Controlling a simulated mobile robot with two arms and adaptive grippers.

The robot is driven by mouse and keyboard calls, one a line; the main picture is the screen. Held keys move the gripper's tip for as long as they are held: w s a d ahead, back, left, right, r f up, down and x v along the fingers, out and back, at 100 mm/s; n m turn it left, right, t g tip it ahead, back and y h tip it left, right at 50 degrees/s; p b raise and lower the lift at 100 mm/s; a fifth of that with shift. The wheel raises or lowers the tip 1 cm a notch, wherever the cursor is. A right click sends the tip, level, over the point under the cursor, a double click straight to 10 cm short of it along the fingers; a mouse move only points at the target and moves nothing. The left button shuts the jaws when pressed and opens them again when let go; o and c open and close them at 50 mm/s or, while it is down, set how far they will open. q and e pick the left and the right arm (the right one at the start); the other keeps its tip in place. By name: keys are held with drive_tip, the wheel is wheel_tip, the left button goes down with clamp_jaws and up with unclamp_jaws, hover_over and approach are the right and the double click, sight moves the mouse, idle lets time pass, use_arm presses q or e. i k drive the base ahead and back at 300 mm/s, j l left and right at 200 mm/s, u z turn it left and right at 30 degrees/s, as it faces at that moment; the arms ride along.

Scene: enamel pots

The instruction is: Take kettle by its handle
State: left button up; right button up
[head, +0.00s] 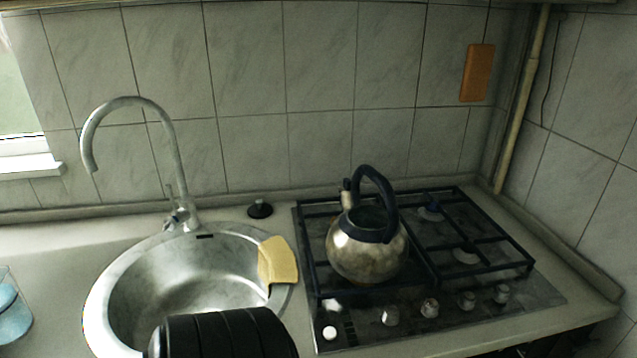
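The kettle (367,252) is a shiny, rounded metal one and stands upright on the left side of the gas hob in the head view. Its dark blue handle (384,190) arches up over the top, and its short spout points up at the upper left. Nothing touches the kettle's handle. No fingers of my left or right gripper show. A black ribbed part, seemingly of my own arm, shows at the bottom edge, in front of the sink and well left of the kettle.
The hob (470,312) has black raised grates and several knobs along its front. A round metal sink (150,290) with a tall curved faucet (130,102) is at left, a yellow cloth (278,262) on its rim. A tiled wall closes the back and right.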

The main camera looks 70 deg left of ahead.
sight(365, 244)
drive_tip(key=u, duration=1.75)
drive_tip(key=i+l, duration=0.1)
drive_tip(key=l, duration=0.3)
